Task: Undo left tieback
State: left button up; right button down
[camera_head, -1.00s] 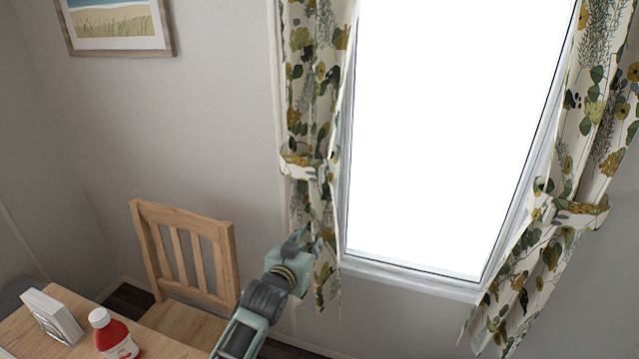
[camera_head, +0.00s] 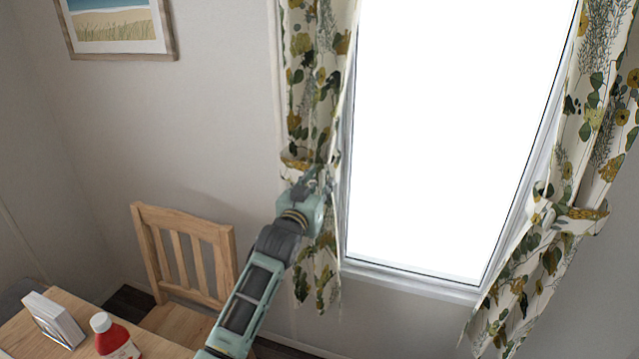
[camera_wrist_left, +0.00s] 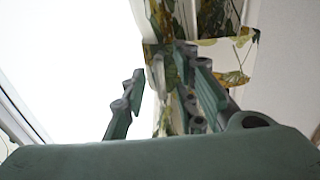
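The left curtain (camera_head: 318,75) hangs at the left side of the window, patterned with green and yellow leaves. Its tieback (camera_head: 292,161) wraps around it at mid-height and is partly hidden by my gripper in the head view. In the left wrist view the tieback (camera_wrist_left: 243,40) shows as a floral band ahead of the fingers, with its end sticking out to the right. My left gripper (camera_head: 322,180) is at the curtain, just below and in front of the tieback. Its fingers (camera_wrist_left: 165,95) are spread apart, with curtain cloth beyond and between them. My right gripper is not in view.
The bright window (camera_head: 440,140) lies right of the left curtain. The right curtain (camera_head: 590,120) has its own tieback (camera_head: 580,213). A wooden chair (camera_head: 185,225) stands below left. A table holds a red bottle (camera_head: 115,338) and a napkin holder (camera_head: 52,320).

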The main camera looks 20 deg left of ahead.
pick_arm(q)
jog(key=shift+w, duration=0.2)
grip_shut()
dwell(0.6)
